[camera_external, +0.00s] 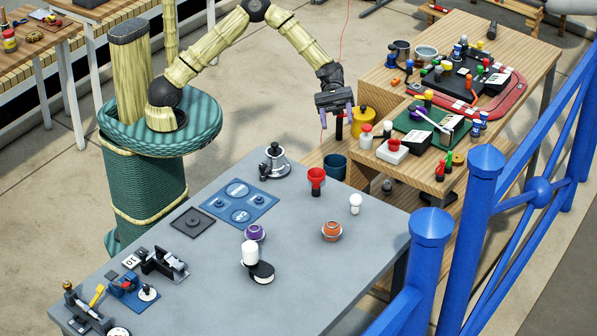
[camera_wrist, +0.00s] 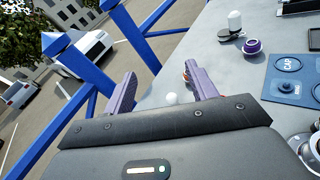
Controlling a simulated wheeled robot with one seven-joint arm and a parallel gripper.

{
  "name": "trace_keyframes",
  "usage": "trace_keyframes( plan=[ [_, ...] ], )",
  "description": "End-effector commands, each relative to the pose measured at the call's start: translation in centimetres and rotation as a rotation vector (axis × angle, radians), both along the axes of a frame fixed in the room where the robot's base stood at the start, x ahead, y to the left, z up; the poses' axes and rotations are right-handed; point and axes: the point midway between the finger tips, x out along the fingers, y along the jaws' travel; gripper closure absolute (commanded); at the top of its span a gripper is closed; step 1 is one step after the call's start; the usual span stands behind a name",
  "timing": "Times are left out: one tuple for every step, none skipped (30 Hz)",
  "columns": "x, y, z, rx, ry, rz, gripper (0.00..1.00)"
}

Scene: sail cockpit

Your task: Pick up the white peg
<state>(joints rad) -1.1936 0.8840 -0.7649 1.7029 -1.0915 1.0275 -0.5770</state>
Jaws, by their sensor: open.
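A white round-topped peg (camera_external: 355,203) stands upright near the right edge of the grey table. In the wrist view a white round top (camera_wrist: 172,98), seemingly the same peg, shows between the fingers, its lower part hidden by my gripper body. A second white upright piece, a cylinder (camera_external: 249,253), stands by a black round base nearer the camera; it also shows in the wrist view (camera_wrist: 234,20). I cannot tell for sure which is the task's peg.
A crowded wooden bench (camera_external: 395,173) is behind right. Blue railing (camera_external: 430,250) runs along the right.

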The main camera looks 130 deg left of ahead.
Motion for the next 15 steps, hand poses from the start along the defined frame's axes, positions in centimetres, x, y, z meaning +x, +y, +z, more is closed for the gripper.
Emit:
trace_keyframes(
  plan=[
    [0.1, 1.5, 0.3, -0.044, -0.012, 0.034, 0.43],
    [0.1, 2.2, 0.5, -0.069, -0.018, 0.05, 0.43],
    [0.2, 3.3, 0.8, -0.102, -0.027, 0.074, 0.43],
    [0.2, 4.0, 1.1, -0.126, -0.034, 0.089, 0.43],
    [0.2, 4.8, 1.3, -0.151, -0.041, 0.106, 0.43],
    [0.2, 5.3, 1.1, -0.17, -0.044, 0.117, 0.43],
    [0.2, 5.0, 0.3, -0.167, -0.04, 0.111, 0.43],
    [0.2, 4.9, -0.4, -0.165, -0.04, 0.109, 0.43],
    [0.2, 4.8, -1.3, -0.165, -0.04, 0.108, 0.43],
    [0.2, 4.8, -2.0, -0.164, -0.039, 0.108, 0.43],
    [0.2, 4.8, -2.7, -0.164, -0.04, 0.108, 0.43],
    [0.2, 4.8, -3.6, -0.163, -0.039, 0.108, 0.43],
    [0.2, 4.8, -4.3, -0.162, -0.039, 0.108, 0.43],
    [0.2, 4.8, -5.1, -0.162, -0.038, 0.108, 0.43],
    [0.2, 4.8, -6.1, -0.161, -0.039, 0.108, 0.43]
  ],
)
